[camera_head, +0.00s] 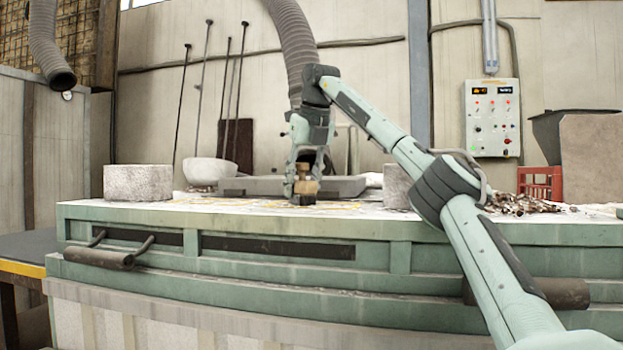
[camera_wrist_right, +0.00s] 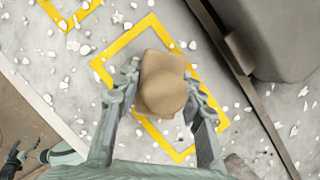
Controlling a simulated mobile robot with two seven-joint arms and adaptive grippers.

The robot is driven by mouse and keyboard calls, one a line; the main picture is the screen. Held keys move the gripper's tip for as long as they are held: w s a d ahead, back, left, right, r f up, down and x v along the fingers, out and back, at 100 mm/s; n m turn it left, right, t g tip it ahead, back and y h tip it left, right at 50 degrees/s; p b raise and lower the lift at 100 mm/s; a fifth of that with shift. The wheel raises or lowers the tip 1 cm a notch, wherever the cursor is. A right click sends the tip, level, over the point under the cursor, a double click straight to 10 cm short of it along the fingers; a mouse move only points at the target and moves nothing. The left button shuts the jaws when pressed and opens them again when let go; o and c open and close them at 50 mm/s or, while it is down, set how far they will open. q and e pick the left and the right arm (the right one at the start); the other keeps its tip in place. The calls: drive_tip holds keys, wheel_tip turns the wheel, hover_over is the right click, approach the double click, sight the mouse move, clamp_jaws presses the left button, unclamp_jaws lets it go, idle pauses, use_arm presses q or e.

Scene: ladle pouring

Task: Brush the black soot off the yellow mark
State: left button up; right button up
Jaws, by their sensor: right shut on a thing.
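My right gripper (camera_head: 303,188) is shut on a tan brush (camera_head: 306,187), low over the table top. The brush's dark lower end shows just below the fingers, at or very near the surface; I cannot tell whether it touches. In the right wrist view the rounded tan brush (camera_wrist_right: 162,80) sits between the fingers of the right gripper (camera_wrist_right: 163,98). Below it is a square yellow mark (camera_wrist_right: 126,38), partly hidden by the brush and fingers. I see no clear black soot on its visible parts. A dark, finger-like part of mine, perhaps the left gripper (camera_wrist_right: 14,158), shows at lower left.
Pale chips lie scattered on the table (camera_wrist_right: 60,75). A second yellow outline (camera_wrist_right: 75,20) is at upper left in the wrist view. A grey block (camera_head: 138,182), a pale bowl (camera_head: 209,170), another block (camera_head: 397,186) and a rubble heap (camera_head: 520,204) stand around the work area.

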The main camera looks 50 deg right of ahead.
drive_tip(key=shift+w+a, duration=0.25)
drive_tip(key=shift+w, duration=0.25)
drive_tip(key=w+p, duration=0.1)
drive_tip(key=w+a+p, duration=0.1)
drive_tip(key=p, duration=0.1)
drive_tip(key=shift+w+a+r, duration=0.1)
drive_tip(key=shift+w+r, duration=0.05)
drive_tip(key=shift+w, duration=0.05)
drive_tip(key=shift+w+a, duration=0.2)
drive_tip(key=shift+w, duration=0.2)
drive_tip(key=shift+f, duration=0.2)
wheel_tip(320, 180, up, 6)
wheel_tip(320, 180, up, 3)
idle(0.5)
